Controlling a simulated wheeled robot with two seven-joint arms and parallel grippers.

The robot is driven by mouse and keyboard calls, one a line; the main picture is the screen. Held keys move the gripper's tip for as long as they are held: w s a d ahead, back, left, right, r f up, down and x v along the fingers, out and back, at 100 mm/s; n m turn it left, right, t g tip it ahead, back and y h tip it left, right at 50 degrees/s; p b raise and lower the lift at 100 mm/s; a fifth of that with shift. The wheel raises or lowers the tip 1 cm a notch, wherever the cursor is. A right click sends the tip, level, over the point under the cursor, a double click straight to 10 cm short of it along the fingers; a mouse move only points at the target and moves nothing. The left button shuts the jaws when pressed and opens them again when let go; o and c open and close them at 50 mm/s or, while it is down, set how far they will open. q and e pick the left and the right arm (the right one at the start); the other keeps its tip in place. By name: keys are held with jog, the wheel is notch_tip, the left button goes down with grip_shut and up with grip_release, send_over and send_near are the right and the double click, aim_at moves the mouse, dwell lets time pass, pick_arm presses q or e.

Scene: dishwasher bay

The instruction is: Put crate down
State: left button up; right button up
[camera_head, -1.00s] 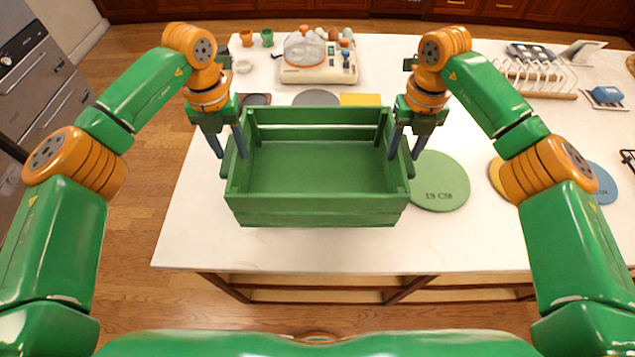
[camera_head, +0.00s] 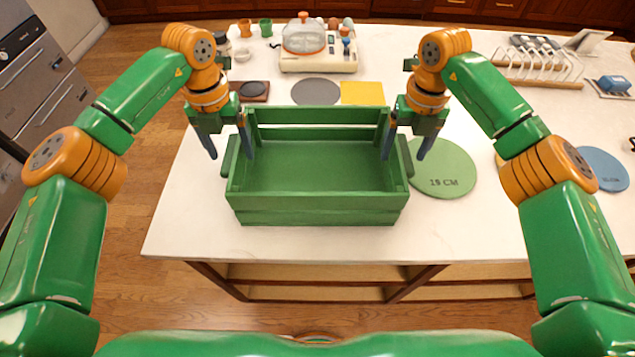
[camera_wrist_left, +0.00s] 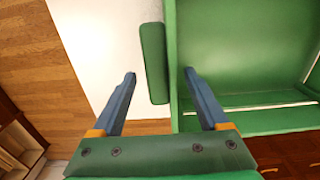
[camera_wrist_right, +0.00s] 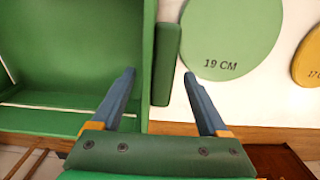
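The green slatted crate (camera_head: 318,210) stands upright and empty at the front middle of the white counter (camera_head: 190,225). It looks to be resting there. My left gripper (camera_head: 231,156) straddles the crate's left handle bar, and my right gripper (camera_head: 403,157) straddles the right one. In the left wrist view the handle bar (camera_wrist_left: 153,62) lies between the spread fingers, with a gap on each side. In the right wrist view the other handle bar (camera_wrist_right: 166,65) also lies between spread fingers, clear of both.
A green round mat marked 19 CM (camera_head: 445,170) lies close to the crate's right side. Behind the crate are a grey disc (camera_head: 315,91), a yellow square (camera_head: 362,93) and a cream appliance (camera_head: 318,60). A white rack (camera_head: 535,68) stands at the back right. The counter's front left is bare.

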pick_arm(q)
jog(key=shift+w, duration=0.1)
notch_tip(320, 180, up, 12)
pick_arm(e)
notch_tip(320, 180, up, 12)
dwell(0.4)
